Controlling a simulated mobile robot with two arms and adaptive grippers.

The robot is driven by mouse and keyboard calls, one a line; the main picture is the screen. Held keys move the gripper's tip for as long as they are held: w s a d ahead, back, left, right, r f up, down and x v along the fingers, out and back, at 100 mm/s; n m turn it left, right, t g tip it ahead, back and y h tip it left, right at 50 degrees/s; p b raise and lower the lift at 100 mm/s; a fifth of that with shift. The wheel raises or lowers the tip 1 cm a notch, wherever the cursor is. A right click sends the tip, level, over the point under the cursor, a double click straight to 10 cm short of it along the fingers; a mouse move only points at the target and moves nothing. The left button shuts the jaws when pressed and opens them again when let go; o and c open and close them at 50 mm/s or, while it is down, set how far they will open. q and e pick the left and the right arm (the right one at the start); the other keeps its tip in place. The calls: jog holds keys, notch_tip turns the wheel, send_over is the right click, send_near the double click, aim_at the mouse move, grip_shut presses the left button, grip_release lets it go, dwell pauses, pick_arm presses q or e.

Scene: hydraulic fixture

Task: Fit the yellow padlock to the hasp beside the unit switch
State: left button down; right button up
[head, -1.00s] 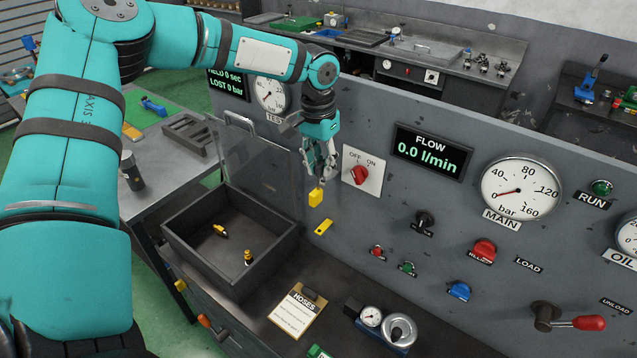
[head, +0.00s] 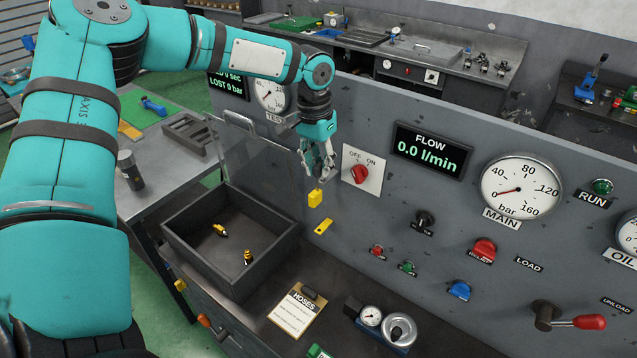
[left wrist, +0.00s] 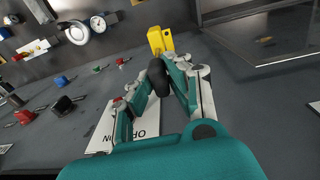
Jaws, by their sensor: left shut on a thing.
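The yellow padlock (head: 315,198) hangs below the fingertips of my left gripper (head: 318,175), close to the upright panel. The gripper is shut on it. In the left wrist view the padlock (left wrist: 160,40) shows beyond the fingertips (left wrist: 161,68); its shackle is not clear. The unit switch (head: 360,174), a red knob on a white OFF/ON plate, is just right of the gripper, its pointer up toward OFF. I cannot make out the hasp; the gripper and padlock cover that part of the panel. My right gripper does not show.
A dark open box (head: 180,250) with two small yellow-and-black pieces and a raised clear lid (head: 258,160) stands to the left. Knobs and a red-handled lever (head: 588,323) stick out of the panel to the right.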

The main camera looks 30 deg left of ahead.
aim_at(315, 197)
pick_arm(q)
jog(key=shift+f+b, duration=0.7)
jog(key=shift+f, duration=0.55)
dwell(0.3)
jog(key=c, duration=1.2)
grip_release()
